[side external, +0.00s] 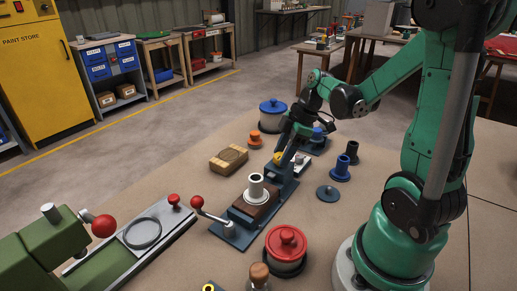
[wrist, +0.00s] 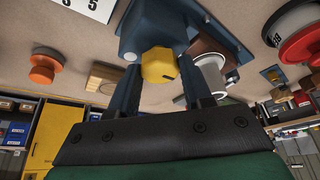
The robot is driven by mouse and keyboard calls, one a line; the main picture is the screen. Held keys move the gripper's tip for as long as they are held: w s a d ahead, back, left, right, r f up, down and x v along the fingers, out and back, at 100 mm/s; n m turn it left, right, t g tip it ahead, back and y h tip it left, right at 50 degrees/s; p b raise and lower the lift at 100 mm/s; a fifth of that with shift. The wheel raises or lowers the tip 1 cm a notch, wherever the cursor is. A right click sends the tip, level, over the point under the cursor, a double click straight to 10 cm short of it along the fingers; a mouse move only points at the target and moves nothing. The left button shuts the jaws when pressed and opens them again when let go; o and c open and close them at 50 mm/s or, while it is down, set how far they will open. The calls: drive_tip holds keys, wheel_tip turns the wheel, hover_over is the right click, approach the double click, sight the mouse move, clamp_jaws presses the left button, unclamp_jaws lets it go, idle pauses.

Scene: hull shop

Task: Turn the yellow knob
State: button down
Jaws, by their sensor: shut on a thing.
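The yellow knob (wrist: 160,64) sits on a blue-grey block (wrist: 150,22) in the wrist view, with a dark mark near its edge. In the side external view only a small part of the knob (side external: 277,158) shows behind my gripper. My gripper (side external: 284,152) reaches down to the blue-grey fixture. In the wrist view its two dark fingers stand on either side of the knob, and it is shut on the knob. The exact contact of the fingertips is hard to see.
A white cylinder (side external: 256,188) on a brown block and a red-balled crank (side external: 197,202) stand just in front. A wooden block (side external: 228,159), orange knob (side external: 255,138), red-lidded pot (side external: 286,246), blue-lidded pot (side external: 273,111) and blue spool (side external: 342,168) surround the fixture.

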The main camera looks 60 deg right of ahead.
drive_tip(key=shift+c, duration=1.9)
unclamp_jaws()
drive_tip(key=shift+v, duration=2.85)
